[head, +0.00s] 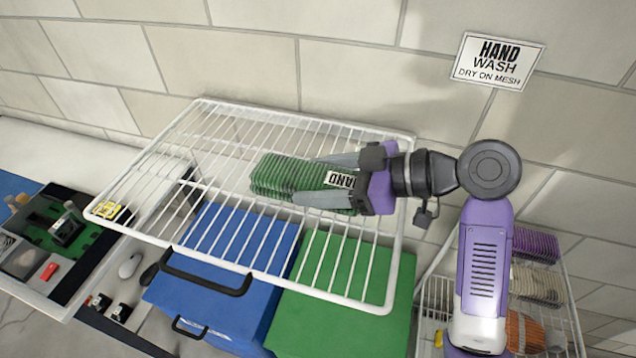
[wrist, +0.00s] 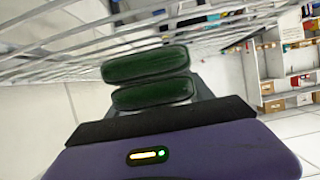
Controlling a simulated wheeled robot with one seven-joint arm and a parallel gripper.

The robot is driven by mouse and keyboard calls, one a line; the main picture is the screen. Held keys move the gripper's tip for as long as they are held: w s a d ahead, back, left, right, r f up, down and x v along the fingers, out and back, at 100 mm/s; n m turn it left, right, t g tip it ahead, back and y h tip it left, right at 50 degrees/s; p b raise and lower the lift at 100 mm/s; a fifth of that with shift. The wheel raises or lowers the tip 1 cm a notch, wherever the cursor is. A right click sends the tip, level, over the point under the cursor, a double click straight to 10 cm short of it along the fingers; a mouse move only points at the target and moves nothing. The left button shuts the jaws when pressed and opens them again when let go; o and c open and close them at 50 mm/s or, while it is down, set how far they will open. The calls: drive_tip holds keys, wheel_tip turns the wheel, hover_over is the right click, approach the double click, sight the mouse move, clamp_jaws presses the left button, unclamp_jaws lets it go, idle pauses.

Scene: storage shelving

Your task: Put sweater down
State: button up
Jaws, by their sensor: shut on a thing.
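The sweater (head: 287,176) is a green, ribbed, folded bundle with a white label reading "HAND". My gripper (head: 325,180) comes from the right and is shut on it, with one grey finger along each side. The sweater lies over the white wire mesh rack (head: 160,236) in the head view. Whether it touches the wires cannot be told. In the wrist view the sweater (wrist: 148,80) shows as two green rolls beyond the purple gripper body, with the rack wires (wrist: 60,50) close by. The fingertips are mostly hidden there.
A sign (head: 497,61) reading "HAND WASH DRY ON MESH" is on the wall above. A blue box (head: 215,300) and a green box (head: 345,325) stand below the rack. A wire basket (head: 572,300) with folded items is at right. The rack's left part is mostly bare.

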drive_tip(key=shift+f, duration=0.7)
drive_tip(key=shift+f, duration=0.15)
drive_tip(key=o, duration=1.7)
drive_tip(key=shift+c, duration=0.2)
drive_tip(key=shift+r, duration=0.2)
drive_tip(key=b+v, duration=0.1)
drive_tip(key=v, duration=1.1)
drive_tip(key=shift+f, duration=0.1)
